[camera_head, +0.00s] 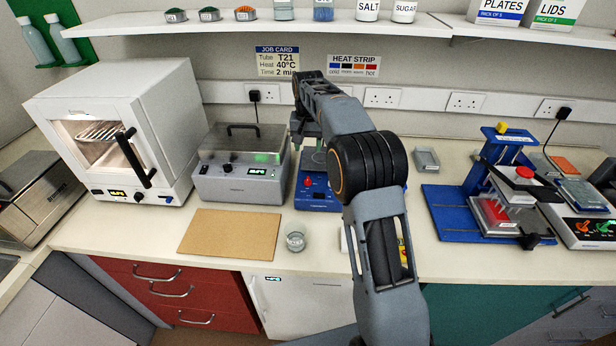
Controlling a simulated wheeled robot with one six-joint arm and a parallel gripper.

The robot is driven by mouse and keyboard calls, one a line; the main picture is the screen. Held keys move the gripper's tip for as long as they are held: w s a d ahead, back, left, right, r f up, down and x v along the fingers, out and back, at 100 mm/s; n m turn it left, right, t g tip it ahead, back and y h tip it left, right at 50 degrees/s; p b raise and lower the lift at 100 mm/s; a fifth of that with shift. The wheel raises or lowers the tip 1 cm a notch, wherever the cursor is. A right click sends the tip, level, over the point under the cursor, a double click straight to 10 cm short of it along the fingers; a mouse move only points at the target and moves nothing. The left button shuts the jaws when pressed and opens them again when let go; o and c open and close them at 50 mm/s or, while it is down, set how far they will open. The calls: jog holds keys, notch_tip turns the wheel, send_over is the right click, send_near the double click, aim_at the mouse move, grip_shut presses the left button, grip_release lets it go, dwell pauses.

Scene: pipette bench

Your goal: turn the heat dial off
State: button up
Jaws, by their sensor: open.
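A blue bench unit (317,199) stands at the middle of the bench, with a red knob (308,182) on its front and a small display beside it. My arm hides its right side. My gripper (306,140) is open above the back of this unit, apart from the red knob as far as I can see; its fingertips are small and partly hidden. Other dials show: a dark one on the grey lidded heater (240,187), a dark one on the white oven (120,140), and orange and green ones on the right-hand unit (590,231). I cannot tell which is the heat dial.
A job card (277,61) reads T21, 40°C, 2 min. A heat strip card (353,66) hangs beside it. A brown mat (230,233) and a glass beaker (295,241) lie in front. A blue press stand (460,215) is right. Bench right of my arm is partly clear.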

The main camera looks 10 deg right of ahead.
aim_at(308, 178)
notch_tip(308, 178, down, 14)
jog(key=shift+w+r+p, duration=0.1)
jog(key=shift+w+p, duration=0.05)
jog(key=shift+p, duration=0.8)
jog(key=c, duration=0.9)
